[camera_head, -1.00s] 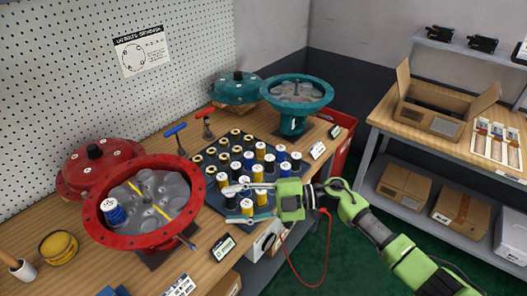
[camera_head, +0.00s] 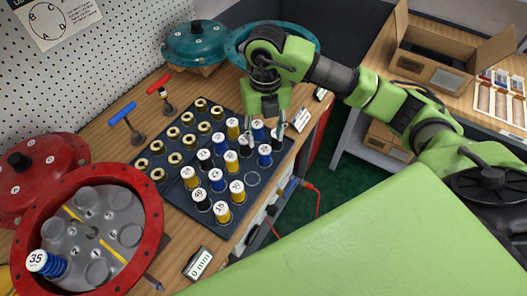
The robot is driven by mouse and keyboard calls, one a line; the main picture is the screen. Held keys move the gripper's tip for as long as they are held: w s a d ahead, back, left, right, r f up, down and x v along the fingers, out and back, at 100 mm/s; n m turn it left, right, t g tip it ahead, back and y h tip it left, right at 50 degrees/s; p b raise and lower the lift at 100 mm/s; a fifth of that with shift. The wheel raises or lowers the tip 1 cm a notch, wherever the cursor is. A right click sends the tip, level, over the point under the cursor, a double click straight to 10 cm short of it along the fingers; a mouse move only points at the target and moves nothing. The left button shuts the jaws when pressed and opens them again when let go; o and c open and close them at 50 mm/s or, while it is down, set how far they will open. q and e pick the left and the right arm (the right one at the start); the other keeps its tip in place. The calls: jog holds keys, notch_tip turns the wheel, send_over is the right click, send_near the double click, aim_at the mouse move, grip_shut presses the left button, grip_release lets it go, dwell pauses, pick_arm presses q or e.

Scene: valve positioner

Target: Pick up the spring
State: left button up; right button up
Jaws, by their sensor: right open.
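Several springs with white numbered tops stand upright on a dark tray (camera_head: 222,237). Among them are a yellow spring (camera_head: 238,195), a blue spring (camera_head: 264,158) and a black spring (camera_head: 202,204). Another blue spring (camera_head: 52,267), marked 35, stands in a pocket of the red round housing (camera_head: 150,215). My right gripper (camera_head: 265,128) is open and points down over the tray's far right part, its fingers close around or above the springs there. I cannot tell whether it touches one. My left gripper is out of view.
Brass-coloured rings (camera_head: 172,133) fill the tray's left part. A blue T-handle tool (camera_head: 124,114) and a red one (camera_head: 158,83) stand behind it. A teal housing (camera_head: 312,42) is behind my right arm.

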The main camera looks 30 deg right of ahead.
aim_at(265, 149)
jog(key=f+p, duration=0.1)
jog(key=f, duration=0.2)
jog(key=shift+w+d+f, duration=0.1)
jog(key=shift+w+f, duration=0.1)
notch_tip(265, 149, down, 4)
jog(key=shift+r+p, duration=0.2)
jog(key=shift+p, duration=0.5)
jog(key=shift+w+f, duration=0.1)
jog(key=shift+f, duration=0.35)
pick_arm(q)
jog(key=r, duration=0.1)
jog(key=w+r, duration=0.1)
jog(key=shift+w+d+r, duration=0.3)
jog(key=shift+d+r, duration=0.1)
pick_arm(e)
jog(key=c, duration=1.2)
